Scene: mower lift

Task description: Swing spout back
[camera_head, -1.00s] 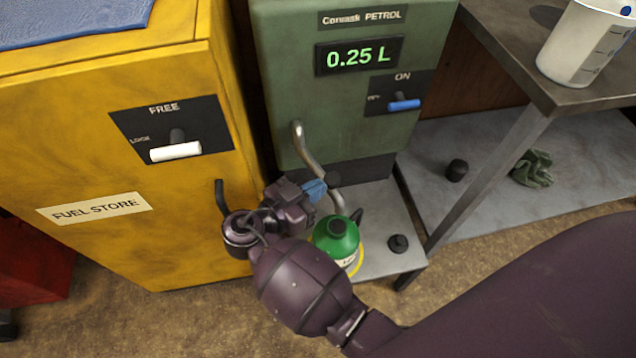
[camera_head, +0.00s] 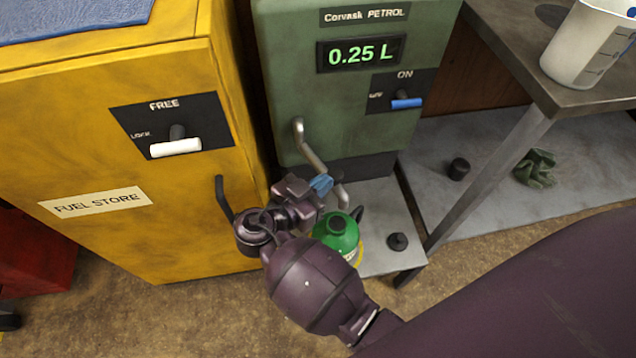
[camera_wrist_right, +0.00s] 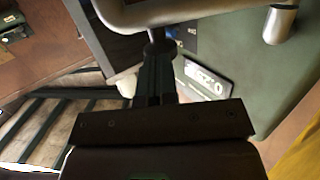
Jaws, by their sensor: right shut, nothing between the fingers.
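The spout (camera_head: 311,152) is a bent grey metal pipe on the front of the green petrol dispenser (camera_head: 285,90). Its lower end hangs above and behind a green container (camera_head: 337,233) with a dark opening. My right gripper (camera_head: 321,185) is shut with nothing in it, its blue fingertips against or very close to the lower part of the spout; contact is unclear. In the right wrist view, a large grey pipe (camera_wrist_right: 175,10) crosses just beyond the closed fingers (camera_wrist_right: 157,75). My arm partly hides the container. My left gripper is out of view.
A yellow fuel store cabinet (camera_head: 75,255) with a dark handle stands close on the left. The dispenser display reads 0.25 L, and its blue-handled switch (camera_head: 406,103) is by ON. A black cap (camera_head: 397,241) lies right of the container. A table with a white jug (camera_head: 580,45) stands right.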

